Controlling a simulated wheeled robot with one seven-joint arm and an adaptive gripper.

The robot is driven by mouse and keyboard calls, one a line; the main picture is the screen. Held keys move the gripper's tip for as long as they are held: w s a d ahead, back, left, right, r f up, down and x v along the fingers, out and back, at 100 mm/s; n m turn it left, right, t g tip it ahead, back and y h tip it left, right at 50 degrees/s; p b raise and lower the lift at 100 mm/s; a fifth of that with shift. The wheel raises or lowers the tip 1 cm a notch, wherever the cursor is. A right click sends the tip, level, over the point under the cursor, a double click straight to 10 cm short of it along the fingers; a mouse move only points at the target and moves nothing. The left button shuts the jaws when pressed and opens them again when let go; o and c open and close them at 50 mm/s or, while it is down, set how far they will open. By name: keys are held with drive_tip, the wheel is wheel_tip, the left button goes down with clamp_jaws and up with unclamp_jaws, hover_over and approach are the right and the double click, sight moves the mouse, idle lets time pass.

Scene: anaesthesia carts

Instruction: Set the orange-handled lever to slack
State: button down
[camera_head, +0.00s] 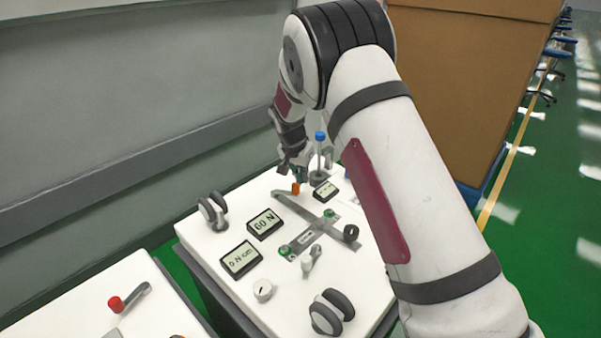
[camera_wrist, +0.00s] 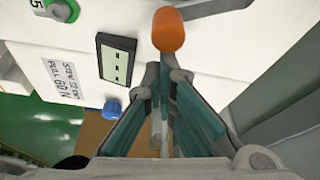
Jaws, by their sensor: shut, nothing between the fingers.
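The orange handle (camera_head: 296,188) sits near the far end of a grey lever bar (camera_head: 300,211) on the white cart top. In the wrist view the orange handle (camera_wrist: 169,30) is large, just beyond my fingertips. My gripper (camera_head: 295,172) is above the far part of the cart top, close to the handle. Its fingers also show in the wrist view (camera_wrist: 160,80), together with nothing between them. I cannot tell whether a fingertip touches the handle.
A blue-topped post (camera_head: 320,137) stands behind my gripper. Displays reading 60 N (camera_head: 265,224) and N cm (camera_head: 241,259), a small display (camera_head: 325,190), black-grey wheels (camera_head: 332,312) and a white knob (camera_head: 263,290) crowd the top. A red-handled lever (camera_head: 116,303) is on another cart.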

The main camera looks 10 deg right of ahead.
drive_tip(key=s+m, duration=0.1)
drive_tip(key=m, duration=0.1)
drive_tip(key=s+a+m+g+h+p, duration=0.1)
drive_tip(key=s+m, duration=0.1)
drive_tip(key=shift+s+a+m, duration=0.1)
drive_tip(key=shift+s+m, duration=0.1)
drive_tip(key=shift+m, duration=0.2)
drive_tip(key=shift+s+a, duration=0.25)
drive_tip(key=shift+s, duration=0.2)
drive_tip(key=shift+s+a+f, duration=0.1)
drive_tip(key=shift+d, duration=0.5)
drive_tip(key=d, duration=0.1)
drive_tip(key=w+d, duration=0.1)
drive_tip(key=d, duration=0.1)
drive_tip(key=shift+w, duration=0.2)
drive_tip(key=w+p+v, duration=0.1)
drive_tip(key=p+v, duration=0.1)
drive_tip(key=v, duration=0.8)
drive_tip(key=shift+s, duration=0.1)
